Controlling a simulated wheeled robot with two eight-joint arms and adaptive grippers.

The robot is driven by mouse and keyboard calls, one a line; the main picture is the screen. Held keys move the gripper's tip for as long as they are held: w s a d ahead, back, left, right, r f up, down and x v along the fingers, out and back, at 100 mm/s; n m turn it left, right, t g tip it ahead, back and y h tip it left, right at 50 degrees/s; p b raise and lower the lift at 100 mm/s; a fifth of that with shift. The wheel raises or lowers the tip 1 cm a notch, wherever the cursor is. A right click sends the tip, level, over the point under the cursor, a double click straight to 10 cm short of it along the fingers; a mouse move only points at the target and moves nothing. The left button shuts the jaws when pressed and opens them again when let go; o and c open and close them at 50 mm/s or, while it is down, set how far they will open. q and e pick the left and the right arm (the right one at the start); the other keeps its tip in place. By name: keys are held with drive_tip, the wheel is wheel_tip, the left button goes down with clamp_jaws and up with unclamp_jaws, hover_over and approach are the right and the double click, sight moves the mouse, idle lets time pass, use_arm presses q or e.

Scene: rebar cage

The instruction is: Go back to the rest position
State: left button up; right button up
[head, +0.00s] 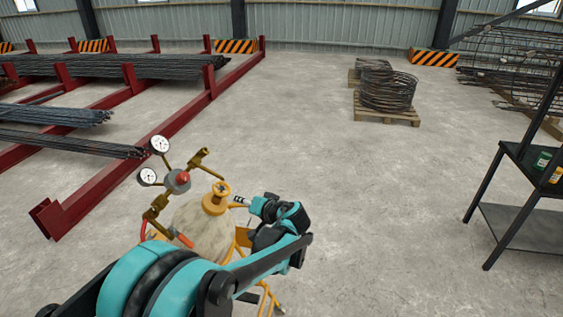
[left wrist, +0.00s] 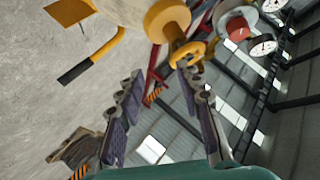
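My left arm reaches in from the bottom left of the head view, and its left gripper (head: 240,201) is just right of a gas cylinder's yellow valve (head: 215,203). In the left wrist view the left gripper (left wrist: 163,76) has its two fingers spread, with nothing held between them. The yellow valve (left wrist: 168,20) and its handle (left wrist: 188,53) show just beyond the fingertips, close to the right finger. Whether they touch is unclear. My right gripper is in neither view.
The cylinder (head: 190,226) carries two gauges (head: 160,144) and a yellow cart frame. Red racks (head: 90,190) with rebar stand at left. A black shelf (head: 522,228) stands at right, and wire coils (head: 387,90) lie on a pallet behind. The middle floor is clear.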

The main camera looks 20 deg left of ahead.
use_arm(q)
drive_tip(key=s+d+f+m+h+b, duration=0.1)
drive_tip(key=s+d+f+h+b, duration=0.4)
drive_tip(key=s+f, duration=0.4)
drive_tip(key=s+d+f+m+h+b, duration=0.1)
drive_tip(key=s+d+f+h+b, duration=0.4)
drive_tip(key=s+f+b, duration=0.5)
drive_tip(key=s+d, duration=0.2)
drive_tip(key=s, duration=0.5)
drive_tip(key=shift+s+b, duration=0.3)
drive_tip(key=shift+s, duration=0.05)
